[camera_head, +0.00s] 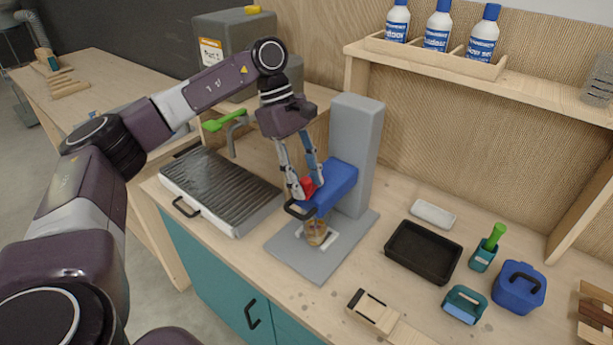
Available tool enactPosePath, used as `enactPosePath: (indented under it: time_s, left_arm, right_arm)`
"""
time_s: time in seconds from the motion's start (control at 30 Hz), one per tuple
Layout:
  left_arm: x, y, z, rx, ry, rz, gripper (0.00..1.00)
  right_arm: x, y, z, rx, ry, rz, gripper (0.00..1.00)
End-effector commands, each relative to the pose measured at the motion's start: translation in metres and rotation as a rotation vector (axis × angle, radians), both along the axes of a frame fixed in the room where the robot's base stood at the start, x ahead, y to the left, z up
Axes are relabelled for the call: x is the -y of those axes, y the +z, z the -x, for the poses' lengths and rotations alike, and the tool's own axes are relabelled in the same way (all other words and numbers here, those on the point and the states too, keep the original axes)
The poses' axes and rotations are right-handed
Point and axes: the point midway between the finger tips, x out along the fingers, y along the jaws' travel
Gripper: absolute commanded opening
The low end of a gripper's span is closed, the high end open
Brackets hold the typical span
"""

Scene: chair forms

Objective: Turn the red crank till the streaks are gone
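My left gripper (308,187) comes down from above, with one finger on each side of the red piece. The fingers seem to be closed on it, and they hide part of it. Below the head, a small tan and brown cup (316,234) stands on the grey base plate (283,245). Whether its contents are streaked is too small to tell. My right gripper is not in view.
A ribbed grill (215,180) and a green-handled tap (225,120) are left of the machine. Bottles (438,27) stand on a shelf.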

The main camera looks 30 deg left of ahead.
Motion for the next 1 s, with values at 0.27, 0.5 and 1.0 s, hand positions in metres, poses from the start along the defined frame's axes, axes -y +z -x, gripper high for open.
enactPosePath:
  time_s: [0.27,0.5,1.0]
  left_arm:
    - [0.0009,-0.0028,0.0001,0.000,0.001,0.000,0.37]
    - [0.0009,-0.0024,0.0001,0.000,0.001,0.000,0.11]
    - [0.0043,-0.0040,-0.0004,0.001,0.059,0.001,0.00]
  right_arm:
    - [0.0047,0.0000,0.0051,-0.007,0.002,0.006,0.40]
    - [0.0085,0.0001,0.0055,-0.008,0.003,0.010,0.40]
    - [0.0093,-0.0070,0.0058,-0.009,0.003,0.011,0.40]
